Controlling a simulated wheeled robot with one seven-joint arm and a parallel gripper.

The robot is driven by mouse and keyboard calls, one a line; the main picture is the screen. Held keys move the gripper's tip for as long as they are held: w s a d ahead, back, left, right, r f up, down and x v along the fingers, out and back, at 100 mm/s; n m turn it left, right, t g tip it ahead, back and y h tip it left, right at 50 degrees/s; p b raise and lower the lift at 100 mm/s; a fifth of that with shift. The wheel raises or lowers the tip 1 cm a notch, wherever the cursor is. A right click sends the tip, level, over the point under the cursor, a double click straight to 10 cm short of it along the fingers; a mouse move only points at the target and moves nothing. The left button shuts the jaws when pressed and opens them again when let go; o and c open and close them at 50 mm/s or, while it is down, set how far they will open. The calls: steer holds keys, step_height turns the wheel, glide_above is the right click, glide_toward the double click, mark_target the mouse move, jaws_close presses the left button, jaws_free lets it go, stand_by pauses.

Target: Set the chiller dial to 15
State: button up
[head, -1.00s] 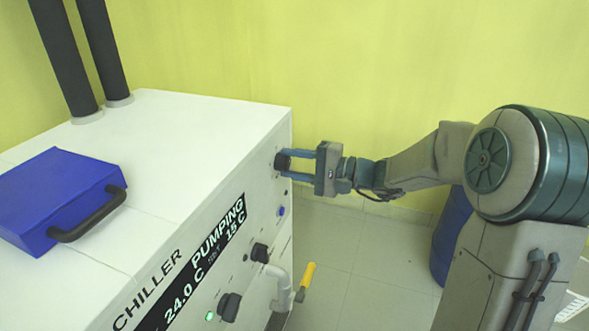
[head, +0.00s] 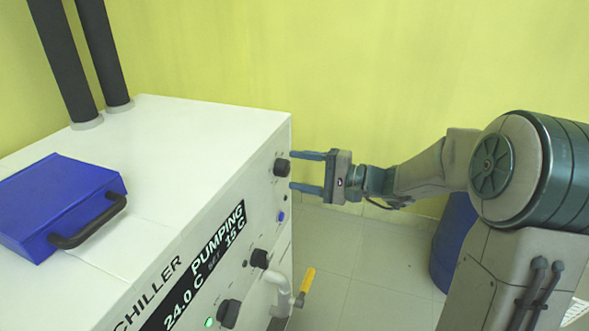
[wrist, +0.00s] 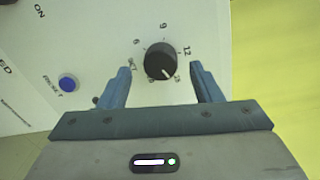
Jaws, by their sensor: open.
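The white chiller (head: 200,150) fills the left of the head view. Its display (head: 205,262) reads PUMPING, 24.0 C and SET 15 C. The black dial (head: 281,167) is high on the front panel, near the right edge. In the wrist view the dial (wrist: 160,62) has a white pointer aimed down and slightly right, at the mark that looks like 15. Marks 6, 9 and 12 also show around it. My gripper (head: 308,172) is open, its blue fingers just off the panel and apart from the dial. In the wrist view the fingertips lie either side of and below the dial.
A blue button (head: 281,216), two more black knobs (head: 260,259) and a yellow-handled valve (head: 306,281) sit lower on the panel. A blue case (head: 62,205) lies on top. A blue drum (head: 455,240) stands behind my arm.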

steer(key=p+v, duration=0.1)
steer(key=v, duration=1)
steer(key=shift+s+d+p, duration=0.2)
steer(key=shift+d+p, duration=0.15)
steer(key=shift+p, duration=0.05)
